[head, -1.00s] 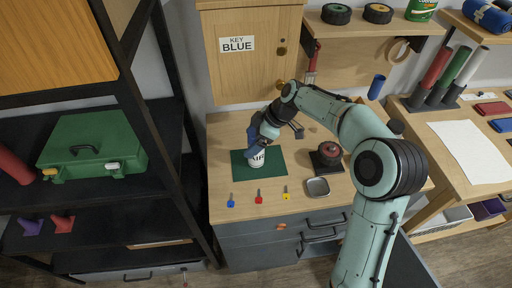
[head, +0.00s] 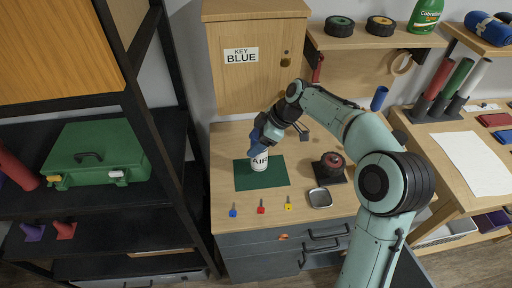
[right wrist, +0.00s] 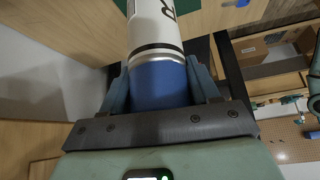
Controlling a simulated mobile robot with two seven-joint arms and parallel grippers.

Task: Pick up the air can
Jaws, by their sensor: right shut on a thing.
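The air can (head: 259,161) is white with dark "AIR" lettering and stands upright over the back part of the green mat (head: 262,182) in the head view. My right gripper (head: 262,143) is shut on its upper end from above. In the right wrist view, the fingers (right wrist: 160,88) hold the can's blue cap (right wrist: 160,84), with the white body (right wrist: 153,30) beyond. I cannot tell for sure whether the can's base is clear of the mat. My left gripper is not in view.
Blue, red and yellow keys (head: 261,208) lie at the bench's front. A small metal tray (head: 320,198) and a dark block with a red round part (head: 331,165) are right of the mat. A cabinet marked "KEY BLUE" (head: 256,90) stands behind. A black shelf with a green case (head: 95,155) is left.

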